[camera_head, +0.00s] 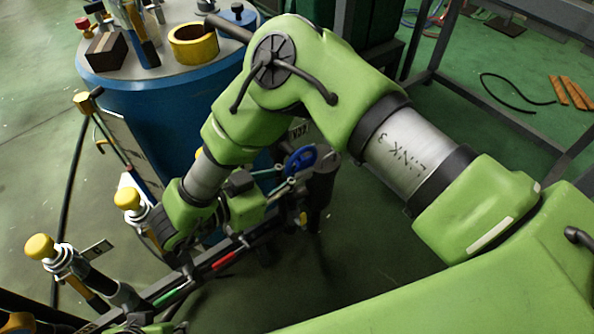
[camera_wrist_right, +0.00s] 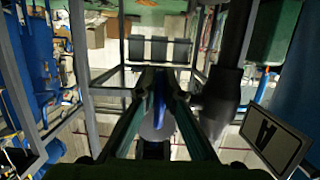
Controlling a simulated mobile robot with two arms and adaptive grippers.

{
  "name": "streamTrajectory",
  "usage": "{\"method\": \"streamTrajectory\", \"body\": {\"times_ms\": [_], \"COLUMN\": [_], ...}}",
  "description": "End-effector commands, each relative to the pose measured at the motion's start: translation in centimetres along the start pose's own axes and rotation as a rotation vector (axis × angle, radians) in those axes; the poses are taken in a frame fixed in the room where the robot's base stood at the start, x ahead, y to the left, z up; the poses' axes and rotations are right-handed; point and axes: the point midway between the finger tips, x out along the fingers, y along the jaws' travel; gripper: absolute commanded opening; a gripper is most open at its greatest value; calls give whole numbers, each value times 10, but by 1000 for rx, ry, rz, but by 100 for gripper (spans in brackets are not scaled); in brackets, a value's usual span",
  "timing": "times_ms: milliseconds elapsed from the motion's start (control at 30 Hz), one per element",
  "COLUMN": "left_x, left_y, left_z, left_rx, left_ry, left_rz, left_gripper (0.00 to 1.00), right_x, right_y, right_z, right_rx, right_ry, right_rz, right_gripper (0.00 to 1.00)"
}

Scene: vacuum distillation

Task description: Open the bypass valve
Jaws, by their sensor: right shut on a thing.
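A blue valve handwheel (camera_head: 300,160) sits on dark pipework right of the blue drum; I take it as the bypass valve. My right arm bends down over the scene, and my right gripper (camera_head: 288,177) reaches to the handwheel from the left. In the wrist view, the two dark green fingers of the right gripper (camera_wrist_right: 163,97) are closed around a blue edge of the handwheel (camera_wrist_right: 159,84). A grey round part lies behind it. The exact contact is small and partly hidden. My left gripper does not show clearly.
A blue drum (camera_head: 130,100) carries a yellow ring (camera_head: 193,45) and a brown block (camera_head: 106,52). Yellow-capped valves (camera_head: 40,247) line the lower left. A label plate with an "A" (camera_wrist_right: 274,140) is close on the right in the wrist view. Dark frame bars stand at upper right.

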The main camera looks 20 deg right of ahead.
Motion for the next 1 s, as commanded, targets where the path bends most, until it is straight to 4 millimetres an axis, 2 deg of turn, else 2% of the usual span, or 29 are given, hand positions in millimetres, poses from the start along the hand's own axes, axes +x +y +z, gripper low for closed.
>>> {"method": "streamTrajectory", "body": {"times_ms": [267, 300, 367, 1000], "left_x": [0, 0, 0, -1], "left_y": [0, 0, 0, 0], "left_z": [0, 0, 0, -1], "left_rx": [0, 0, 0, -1], "left_ry": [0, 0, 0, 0], "left_rz": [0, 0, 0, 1], "left_gripper": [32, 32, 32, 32], "right_x": [0, 0, 0, 0], "right_y": [0, 0, 0, 1], "right_z": [2, 3, 2, 0], "right_rx": [-2, -2, -2, -2], "right_ry": [-6, -7, -7, -18], "right_rz": [-1, -1, -1, 2], "right_gripper": [0, 11, 25, 25]}}
